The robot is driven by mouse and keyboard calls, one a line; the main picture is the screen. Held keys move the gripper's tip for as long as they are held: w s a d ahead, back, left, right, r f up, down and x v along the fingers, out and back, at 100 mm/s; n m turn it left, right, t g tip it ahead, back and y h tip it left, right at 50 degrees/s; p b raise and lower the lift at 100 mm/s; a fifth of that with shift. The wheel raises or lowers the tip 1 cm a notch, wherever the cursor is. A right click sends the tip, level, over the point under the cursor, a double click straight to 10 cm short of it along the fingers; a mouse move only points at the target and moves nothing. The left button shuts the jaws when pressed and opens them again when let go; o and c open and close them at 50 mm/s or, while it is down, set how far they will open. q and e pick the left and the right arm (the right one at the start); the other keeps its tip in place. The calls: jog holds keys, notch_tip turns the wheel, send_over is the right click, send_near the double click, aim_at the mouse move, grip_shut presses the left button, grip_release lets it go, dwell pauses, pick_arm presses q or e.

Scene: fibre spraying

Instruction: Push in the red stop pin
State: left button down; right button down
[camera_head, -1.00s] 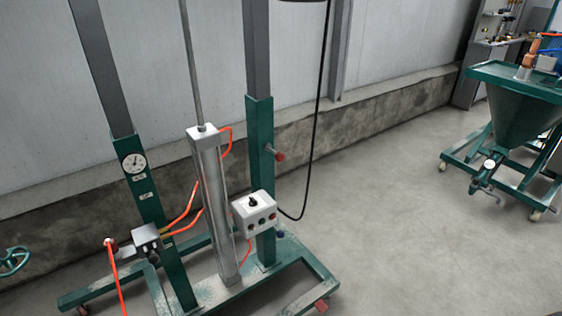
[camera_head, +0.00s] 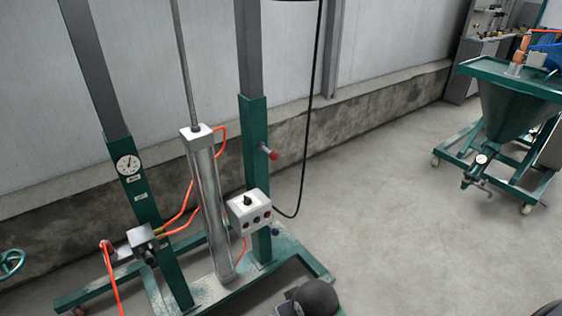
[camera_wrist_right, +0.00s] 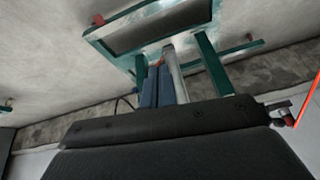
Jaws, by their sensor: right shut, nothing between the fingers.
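The red stop pin (camera_head: 273,154) sticks out to the right from the green sleeve of the right post (camera_head: 254,138) on the frame. Its red knob stands off the post on a short grey shaft. In the right wrist view I cannot make out the pin. My right gripper (camera_wrist_right: 158,88) shows there with its two blue-grey fingers together, empty, pointing towards the green frame base (camera_wrist_right: 208,62). The gripper's fingers do not show in the head view, and my left gripper is in neither view.
A white control box (camera_head: 249,206) hangs below the pin, beside the grey cylinder (camera_head: 203,205). Orange hoses run at the left, and a black cable (camera_head: 307,130) hangs right of the post. A green hopper cart (camera_head: 510,105) stands at the far right. The floor between is clear.

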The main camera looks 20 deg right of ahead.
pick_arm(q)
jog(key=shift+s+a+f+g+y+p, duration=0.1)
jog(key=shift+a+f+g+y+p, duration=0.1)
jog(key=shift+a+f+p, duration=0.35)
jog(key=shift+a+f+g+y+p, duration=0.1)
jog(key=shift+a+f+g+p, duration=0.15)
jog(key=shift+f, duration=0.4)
pick_arm(e)
jog(key=w+d+r+m+t+y, duration=0.1)
jog(key=w+d+r+m+t, duration=0.3)
jog(key=w, duration=0.5)
jog(key=w+d+r+m+t+y, duration=0.1)
jog(key=w+d+r+m+t, duration=0.3)
jog(key=w, duration=0.5)
jog(key=w+d+r+m+t+y, duration=0.1)
jog(key=w+d+r+m+t, duration=0.3)
jog(key=w+d+r+m, duration=0.4)
jog(key=shift+w+d+y, duration=0.3)
jog(key=shift+w+d, duration=0.15)
jog(key=shift+w, duration=0.65)
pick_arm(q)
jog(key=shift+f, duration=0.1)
pick_arm(e)
jog(key=shift+w, duration=0.1)
